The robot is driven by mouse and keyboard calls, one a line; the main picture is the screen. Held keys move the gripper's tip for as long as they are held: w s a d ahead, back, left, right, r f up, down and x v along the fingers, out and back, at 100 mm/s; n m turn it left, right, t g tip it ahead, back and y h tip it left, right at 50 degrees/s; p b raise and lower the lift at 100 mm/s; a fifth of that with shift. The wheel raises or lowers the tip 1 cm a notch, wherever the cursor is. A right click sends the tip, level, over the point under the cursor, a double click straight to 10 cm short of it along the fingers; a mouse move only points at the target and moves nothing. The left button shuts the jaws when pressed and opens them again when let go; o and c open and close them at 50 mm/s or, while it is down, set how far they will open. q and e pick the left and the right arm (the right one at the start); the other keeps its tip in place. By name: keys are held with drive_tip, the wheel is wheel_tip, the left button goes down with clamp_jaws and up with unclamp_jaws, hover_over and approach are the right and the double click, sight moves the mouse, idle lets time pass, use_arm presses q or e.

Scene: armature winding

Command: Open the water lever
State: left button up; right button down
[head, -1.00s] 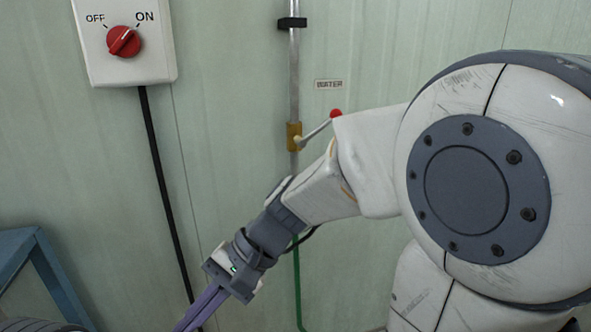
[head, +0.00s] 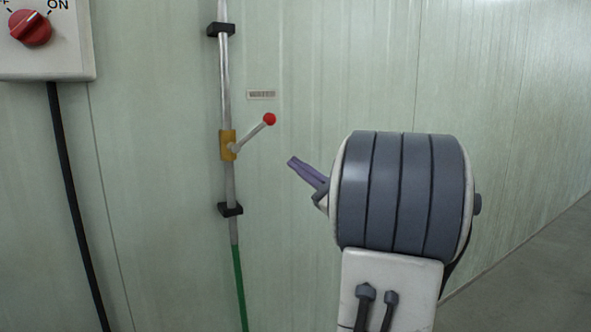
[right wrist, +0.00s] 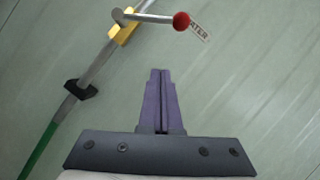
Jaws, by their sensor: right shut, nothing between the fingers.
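The water lever (head: 252,133) is a thin metal handle with a red ball knob (head: 270,119), angled up to the right from a brass valve (head: 228,145) on a vertical wall pipe. My right gripper (head: 291,162) is to the right of and slightly below the knob, apart from it, its purple fingers pointing left and up. In the right wrist view the lever (right wrist: 150,17) and the knob (right wrist: 181,21) lie beyond the shut, empty fingertips (right wrist: 160,72). My left gripper is not in view.
A switch box (head: 60,62) with a red knob is on the wall at the upper left, with a black cable (head: 66,180) hanging down. Black brackets (head: 231,209) hold the pipe. A green hose (head: 239,285) runs below it.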

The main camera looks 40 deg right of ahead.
sight(252, 132)
drive_tip(key=w+a+r, duration=0.2)
drive_tip(key=w+r, duration=0.3)
drive_tip(key=w, duration=0.1)
drive_tip(key=shift+w+a+r, duration=0.15)
drive_tip(key=shift+a+r, duration=0.15)
drive_tip(key=shift+a, duration=0.05)
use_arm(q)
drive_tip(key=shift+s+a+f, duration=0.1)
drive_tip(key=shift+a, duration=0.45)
use_arm(e)
drive_tip(key=shift+r+n, duration=0.25)
drive_tip(key=shift+n, duration=0.35)
